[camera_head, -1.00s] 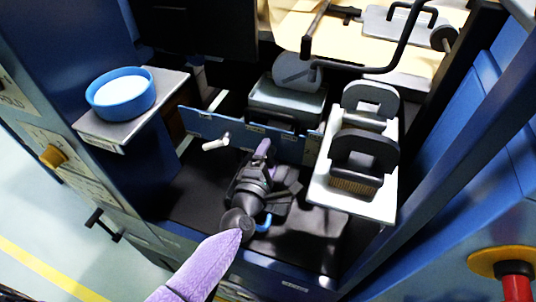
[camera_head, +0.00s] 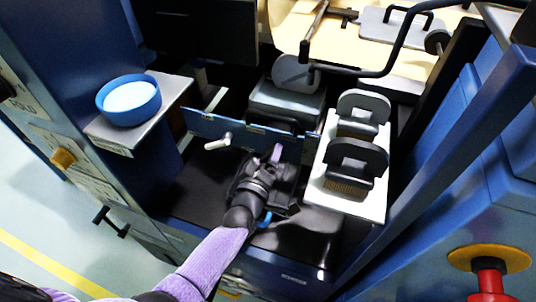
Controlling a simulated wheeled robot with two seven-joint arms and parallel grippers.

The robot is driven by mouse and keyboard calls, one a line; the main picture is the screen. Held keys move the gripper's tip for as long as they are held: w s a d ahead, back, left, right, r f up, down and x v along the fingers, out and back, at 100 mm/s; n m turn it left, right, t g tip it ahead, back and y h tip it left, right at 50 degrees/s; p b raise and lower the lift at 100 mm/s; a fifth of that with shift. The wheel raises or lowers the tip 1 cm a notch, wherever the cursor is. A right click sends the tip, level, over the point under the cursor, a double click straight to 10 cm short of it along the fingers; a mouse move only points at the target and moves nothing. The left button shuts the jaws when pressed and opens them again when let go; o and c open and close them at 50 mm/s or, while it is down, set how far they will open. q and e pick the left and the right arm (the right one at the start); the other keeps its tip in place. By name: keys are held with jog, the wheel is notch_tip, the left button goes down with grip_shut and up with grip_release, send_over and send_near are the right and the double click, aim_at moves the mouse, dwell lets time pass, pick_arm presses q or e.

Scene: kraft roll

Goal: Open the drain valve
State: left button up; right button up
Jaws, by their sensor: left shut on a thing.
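My left arm comes in from the bottom left in lilac and black. Its gripper (camera_head: 276,156) reaches over the dark floor of the machine bay, with the tips close to the low blue panel. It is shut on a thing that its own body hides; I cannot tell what. A pale lever (camera_head: 218,142) sticks out from the left part of the blue panel (camera_head: 240,131), to the left of the gripper and apart from it. I cannot tell for sure which part is the drain valve. My right gripper is not in view.
A blue round dish (camera_head: 129,100) stands on a grey shelf (camera_head: 105,134) at left. A white plate (camera_head: 372,203) with two dark handled brushes (camera_head: 356,165) lies right of the gripper. Blue frame posts (camera_head: 425,165) bound the right. The dark bay floor (camera_head: 310,232) is partly free.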

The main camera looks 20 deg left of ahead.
pick_arm(q)
jog(key=shift+m, duration=1)
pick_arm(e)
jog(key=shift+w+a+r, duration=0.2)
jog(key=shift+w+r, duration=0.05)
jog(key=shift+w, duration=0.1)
pick_arm(q)
jog(key=shift+f, duration=0.1)
jog(key=o, duration=1)
jog(key=shift+o, duration=0.2)
jog(key=shift+s+p, duration=0.15)
jog(key=shift+p, duration=0.15)
jog(key=s+p, duration=0.2)
jog(key=s, duration=0.7)
jog(key=shift+s+a+p, duration=0.2)
jog(key=shift+s+p, duration=0.15)
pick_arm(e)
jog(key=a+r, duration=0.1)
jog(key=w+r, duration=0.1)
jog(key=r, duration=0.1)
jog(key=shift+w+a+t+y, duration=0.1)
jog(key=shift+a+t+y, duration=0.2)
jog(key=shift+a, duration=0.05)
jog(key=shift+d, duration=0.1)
